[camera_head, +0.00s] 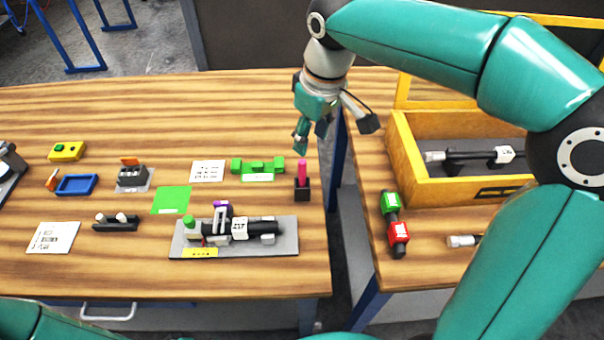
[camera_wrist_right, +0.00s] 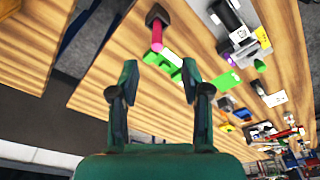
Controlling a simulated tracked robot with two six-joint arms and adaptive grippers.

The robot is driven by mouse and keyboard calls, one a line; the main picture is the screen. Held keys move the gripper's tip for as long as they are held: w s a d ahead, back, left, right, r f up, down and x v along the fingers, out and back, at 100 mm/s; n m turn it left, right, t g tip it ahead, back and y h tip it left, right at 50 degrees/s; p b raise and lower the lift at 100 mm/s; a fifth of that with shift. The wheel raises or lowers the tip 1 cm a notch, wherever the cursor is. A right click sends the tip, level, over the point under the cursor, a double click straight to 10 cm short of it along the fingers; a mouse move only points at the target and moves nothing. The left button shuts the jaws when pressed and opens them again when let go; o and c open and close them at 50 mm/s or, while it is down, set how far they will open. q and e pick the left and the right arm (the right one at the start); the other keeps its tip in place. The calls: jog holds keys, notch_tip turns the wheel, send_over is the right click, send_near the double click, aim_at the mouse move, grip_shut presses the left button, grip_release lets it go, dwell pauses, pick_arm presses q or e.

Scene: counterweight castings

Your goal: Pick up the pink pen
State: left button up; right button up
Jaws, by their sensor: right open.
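The pink pen (camera_head: 302,172) stands upright in a small dark holder (camera_head: 302,190) near the right edge of the left table. In the right wrist view the pink pen (camera_wrist_right: 157,36) and its dark holder (camera_wrist_right: 158,14) show at the top, beyond the fingertips. My right gripper (camera_head: 302,146) hangs above and slightly behind the pen in the head view, apart from it. In the right wrist view my right gripper (camera_wrist_right: 163,82) is open, with nothing between its fingers. My left gripper is not in view; only part of my left arm shows at the bottom left.
A green bracket (camera_head: 258,167) stands just left of the pen. A grey tray (camera_head: 285,222) with a dark device lies in front. A yellow bin (camera_head: 415,180) is on the right table (camera_head: 440,262). A gap separates the two tables.

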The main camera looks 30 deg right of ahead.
aim_at(302, 171)
jog(key=f, duration=0.2)
jog(key=w+f, duration=0.1)
jog(key=f, duration=0.5)
jog(key=shift+w+a, duration=0.15)
jog(key=shift+w+f+p, duration=0.25)
jog(key=shift+f, duration=0.6)
jog(key=shift+w+f+p, duration=0.25)
jog(key=shift+f, duration=0.6)
jog(key=shift+w+f+p, duration=0.25)
jog(key=shift+f, duration=0.6)
jog(key=shift+c, duration=0.3)
grip_shut()
